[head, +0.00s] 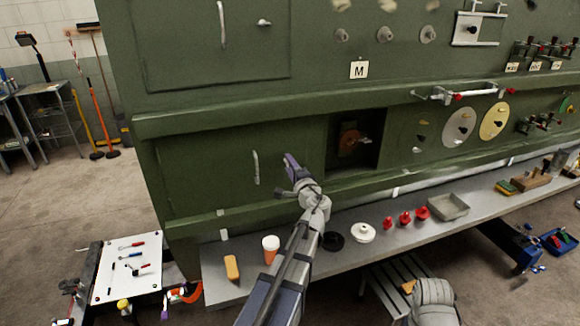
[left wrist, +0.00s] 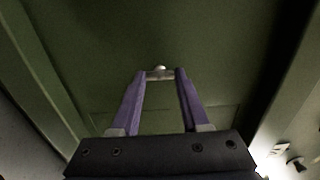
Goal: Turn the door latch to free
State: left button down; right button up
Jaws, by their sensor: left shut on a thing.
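The lower green door (head: 205,172) on the fuselage side carries a pale vertical handle (head: 255,167). My left gripper (head: 289,157) is at the right edge of this door, to the right of the handle. In the left wrist view, its two purple fingers (left wrist: 160,76) are shut on the door latch (left wrist: 160,73), a small metal piece with a pale rounded top held between the tips. In the head view the latch is hidden by the gripper. The door looks closed. My right gripper is not in view.
A dark open recess (head: 354,140) with a red-brown part lies right of the door. The grey shelf (head: 300,262) below holds an orange-white cup (head: 270,249), a white round part (head: 363,232), several red knobs and a grey tray (head: 447,206). An upper door (head: 215,50) has its own latch (head: 264,22).

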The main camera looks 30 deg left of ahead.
pick_arm(q)
jog(key=shift+c, duration=2)
grip_release()
jog(key=v, duration=0.8)
jog(key=shift+f, duration=0.1)
